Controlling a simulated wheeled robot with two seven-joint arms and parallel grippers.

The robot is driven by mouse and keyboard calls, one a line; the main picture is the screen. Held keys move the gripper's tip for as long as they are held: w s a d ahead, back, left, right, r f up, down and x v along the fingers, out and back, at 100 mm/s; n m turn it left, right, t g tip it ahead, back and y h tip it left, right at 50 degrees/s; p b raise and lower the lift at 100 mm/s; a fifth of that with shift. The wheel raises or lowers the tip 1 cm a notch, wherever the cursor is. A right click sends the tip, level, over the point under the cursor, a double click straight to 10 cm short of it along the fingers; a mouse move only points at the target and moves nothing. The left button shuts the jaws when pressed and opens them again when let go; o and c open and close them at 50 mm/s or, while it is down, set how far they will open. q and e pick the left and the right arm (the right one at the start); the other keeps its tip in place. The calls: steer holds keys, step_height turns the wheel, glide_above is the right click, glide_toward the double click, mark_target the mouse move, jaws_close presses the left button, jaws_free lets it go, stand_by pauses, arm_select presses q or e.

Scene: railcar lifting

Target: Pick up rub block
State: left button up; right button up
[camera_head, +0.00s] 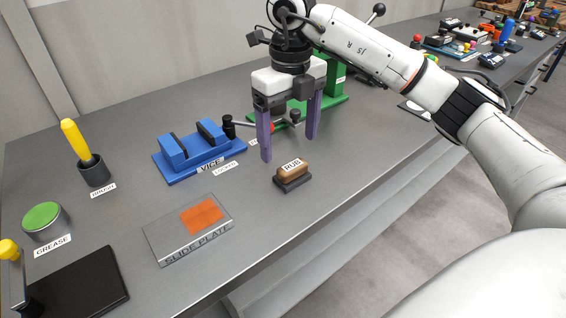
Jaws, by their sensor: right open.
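The rub block (292,177) is a small brown block on a dark base with a white "RUB" label. It sits on the grey workbench near its front edge, right of the slide plate. My right gripper (289,151) comes in from the upper right and points down, with two purple fingers spread apart. It is open and empty, above and a little behind the block, not visibly touching it. My left gripper is not in view.
A blue vice (198,152) with a black handle stands behind and left of the block. A slide plate (190,230) with an orange patch, a grease tin (46,220) and a yellow-handled brush (78,143) in a cup are further left. A green stand (330,88) is behind my gripper.

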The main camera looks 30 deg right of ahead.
mark_target(293, 165)
steer(key=shift+s+f, duration=0.25)
steer(key=shift+f, duration=1)
steer(key=f, duration=0.3)
steer(key=f+p, duration=0.1)
steer(key=shift+s+d+f, duration=0.1)
steer(key=shift+d+f, duration=0.25)
steer(key=shift+f, duration=0.55)
steer(key=c, duration=1.2)
steer(key=shift+o, duration=0.2)
steer(key=shift+r+b, duration=0.4)
steer(key=shift+r, duration=4.65)
